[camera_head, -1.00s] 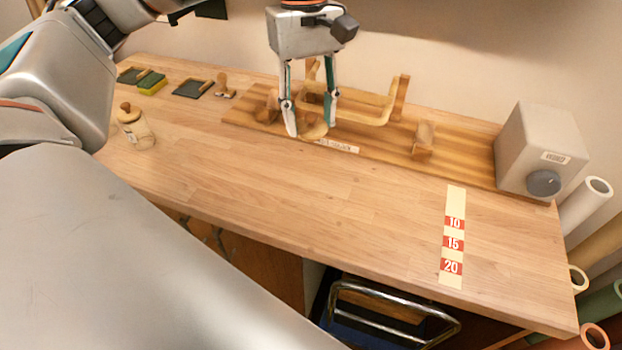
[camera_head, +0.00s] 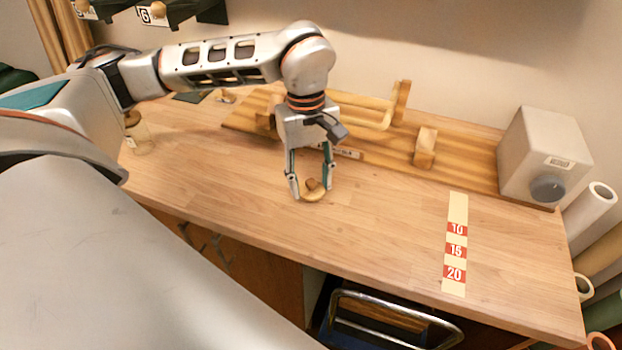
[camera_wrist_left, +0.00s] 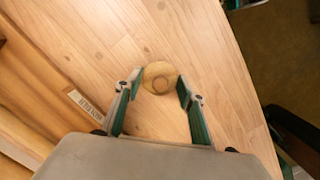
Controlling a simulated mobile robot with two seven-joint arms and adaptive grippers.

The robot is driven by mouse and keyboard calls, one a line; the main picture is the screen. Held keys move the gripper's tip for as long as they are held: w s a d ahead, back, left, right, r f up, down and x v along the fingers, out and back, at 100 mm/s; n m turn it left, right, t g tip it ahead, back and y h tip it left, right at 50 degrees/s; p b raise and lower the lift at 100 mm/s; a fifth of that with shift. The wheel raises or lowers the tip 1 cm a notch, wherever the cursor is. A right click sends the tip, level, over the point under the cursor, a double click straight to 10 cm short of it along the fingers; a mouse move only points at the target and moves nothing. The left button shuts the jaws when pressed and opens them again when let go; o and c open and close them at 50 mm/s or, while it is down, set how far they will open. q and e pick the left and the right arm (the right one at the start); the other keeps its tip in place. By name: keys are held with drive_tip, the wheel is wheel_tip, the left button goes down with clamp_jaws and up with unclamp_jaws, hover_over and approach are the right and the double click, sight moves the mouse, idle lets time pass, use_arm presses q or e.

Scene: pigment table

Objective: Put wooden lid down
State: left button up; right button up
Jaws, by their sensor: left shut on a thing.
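The wooden lid (camera_head: 314,195) is a small round disc with a knob, at the middle of the bench in the head view. My left gripper (camera_head: 311,188) points down and is shut on it, one finger on each side. The lid is low, at or just above the bench top; I cannot tell if it touches. In the left wrist view the lid (camera_wrist_left: 160,77) shows between the fingertips (camera_wrist_left: 157,87) with bare wood around it. My right gripper is not in view.
The wooden bench (camera_head: 380,220) is clear around the lid. Behind is a striped wooden stand (camera_head: 465,174) with a block (camera_head: 425,147). A grey box with a dial (camera_head: 540,150) stands right. A glass jar (camera_head: 140,138) stands left, and a 10-15-20 strip (camera_head: 457,212) lies right.

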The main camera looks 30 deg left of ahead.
use_arm(q)
drive_tip(key=shift+f, duration=0.15)
drive_tip(key=o, duration=0.8)
drive_tip(key=r, duration=0.8)
drive_tip(key=a+r, duration=0.1)
drive_tip(key=r, duration=0.3)
drive_tip(key=shift+w+a+r+p, duration=0.1)
drive_tip(key=shift+w+r+p, duration=0.05)
drive_tip(key=shift+w+p, duration=0.2)
